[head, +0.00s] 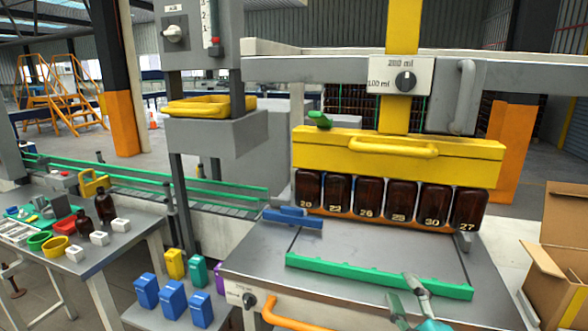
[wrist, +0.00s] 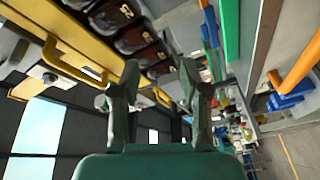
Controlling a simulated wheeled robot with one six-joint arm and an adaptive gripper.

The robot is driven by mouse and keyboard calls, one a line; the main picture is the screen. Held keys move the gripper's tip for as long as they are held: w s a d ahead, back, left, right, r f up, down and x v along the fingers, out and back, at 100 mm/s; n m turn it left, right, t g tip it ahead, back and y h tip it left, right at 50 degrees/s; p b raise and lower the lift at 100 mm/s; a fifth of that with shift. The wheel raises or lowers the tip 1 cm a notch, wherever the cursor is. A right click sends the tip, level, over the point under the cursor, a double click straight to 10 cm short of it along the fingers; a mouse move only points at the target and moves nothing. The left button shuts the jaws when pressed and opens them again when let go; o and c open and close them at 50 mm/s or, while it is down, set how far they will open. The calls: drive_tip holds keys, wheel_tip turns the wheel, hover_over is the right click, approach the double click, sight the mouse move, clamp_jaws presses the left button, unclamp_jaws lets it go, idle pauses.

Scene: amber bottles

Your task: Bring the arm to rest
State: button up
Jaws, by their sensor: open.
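My gripper (head: 399,286) is at the lower right of the head view, in front of the green bar (head: 380,276) on the grey machine table (head: 345,247). In the wrist view its two fingers (wrist: 160,78) stand apart with nothing between them. A row of amber bottles (head: 367,200) with numbers such as 28 and 27 stands under the yellow bar (head: 390,150) with a handle, behind the green bar. Some of these bottles also show in the wrist view (wrist: 136,38), beyond the fingers. Most of my arm is out of the head view.
A blue block (head: 293,217) lies at the machine table's left edge. An orange handle (head: 288,321) sticks out at its front. Several blue boxes (head: 172,299) stand lower left. A side table (head: 82,262) carries loose bottles and small parts. An open carton (head: 560,250) stands at right.

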drive_tip(key=s+f+m+g, duration=0.2)
drive_tip(key=s+f+m, duration=0.5)
drive_tip(key=s+f, duration=1.1)
drive_tip(key=s+f+m+g, duration=0.1)
drive_tip(key=s+f+m, duration=0.2)
drive_tip(key=s, duration=0.8)
drive_tip(key=s+f+m, duration=0.3)
drive_tip(key=s+f, duration=0.1)
drive_tip(key=s, duration=0.7)
drive_tip(key=shift+a+g+h, duration=0.3)
drive_tip(key=shift+a+g, duration=0.1)
